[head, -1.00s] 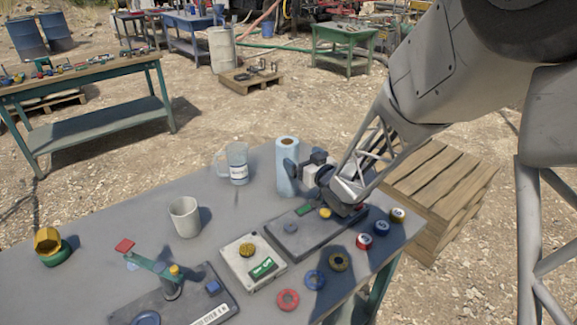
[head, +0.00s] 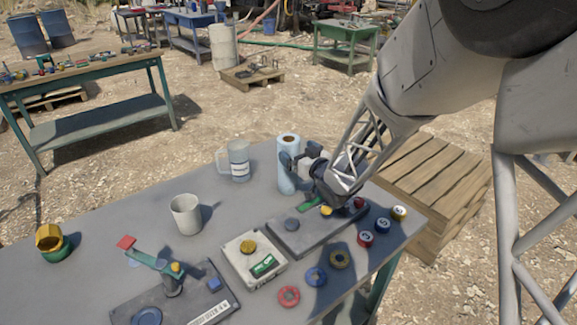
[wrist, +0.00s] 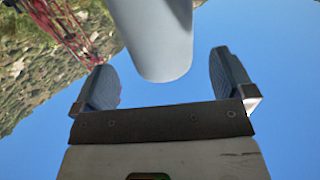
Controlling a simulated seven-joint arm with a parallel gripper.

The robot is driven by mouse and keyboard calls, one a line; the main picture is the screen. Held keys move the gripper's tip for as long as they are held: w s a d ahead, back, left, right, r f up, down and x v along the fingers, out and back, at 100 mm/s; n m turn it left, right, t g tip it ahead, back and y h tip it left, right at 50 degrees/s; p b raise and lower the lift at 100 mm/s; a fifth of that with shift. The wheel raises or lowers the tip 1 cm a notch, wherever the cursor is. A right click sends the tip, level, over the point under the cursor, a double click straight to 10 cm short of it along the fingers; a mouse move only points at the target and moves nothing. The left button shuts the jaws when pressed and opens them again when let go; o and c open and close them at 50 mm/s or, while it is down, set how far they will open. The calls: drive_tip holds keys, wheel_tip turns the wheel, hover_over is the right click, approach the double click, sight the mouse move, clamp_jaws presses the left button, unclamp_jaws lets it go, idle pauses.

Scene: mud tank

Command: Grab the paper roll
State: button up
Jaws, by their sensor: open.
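The paper roll (head: 286,176) is a light blue upright cylinder with a brown core. It stands near the back edge of the grey table, right of the clear measuring jug. My gripper (head: 292,168) is at the roll's right side, in front of part of it. In the wrist view the roll (wrist: 155,40) hangs in from the top, between and beyond the two fingers. My gripper (wrist: 168,82) is open there, with a finger on each side and visible gaps to the roll. The picture does not settle whether the near finger touches it.
On the table (head: 95,245) are a measuring jug (head: 239,160), a white mug (head: 186,214), a grey box (head: 253,258), a dark plate with buttons (head: 300,236) and several coloured rings and cans. A wooden crate (head: 410,180) stands right of the table.

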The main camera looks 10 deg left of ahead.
sight(288, 144)
drive_tip(key=shift+x, duration=2.6)
drive_tip(key=shift+c, duration=0.5)
drive_tip(key=c, duration=1.2)
drive_tip(key=shift+o, duration=0.2)
drive_tip(key=shift+r, duration=0.15)
drive_tip(key=shift+r, duration=4.85)
